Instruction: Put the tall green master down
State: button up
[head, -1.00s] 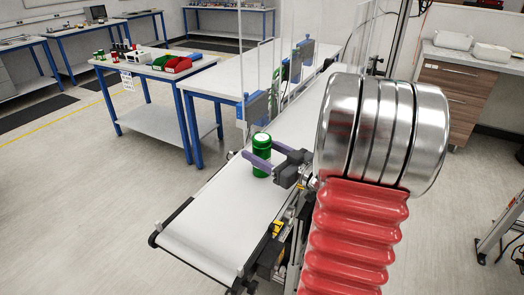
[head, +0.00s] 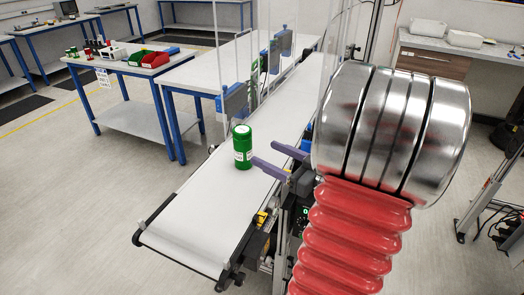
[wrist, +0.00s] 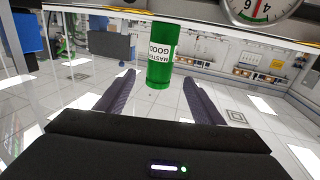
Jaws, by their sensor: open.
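The tall green master (head: 242,147) stands upright on the white conveyor belt in the head view. In the wrist view the green master (wrist: 160,58) shows a white label reading "MASTER GOOD", beyond the fingertips. My gripper (head: 271,158) is open, with its two purple fingers apart and nothing between them. It is to the right of the master in the head view, with a gap between. The fingers also show in the wrist view (wrist: 160,82), pointing toward the master.
The white conveyor belt (head: 190,228) is clear in front of the master. Blue sensor boxes (head: 235,101) and clear panels line the belt behind it. A blue-legged table (head: 125,68) with red and green bins stands at the back left.

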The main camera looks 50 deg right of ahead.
jog(key=shift+s+d, duration=0.1)
jog(key=shift+s, duration=0.75)
dwell(0.3)
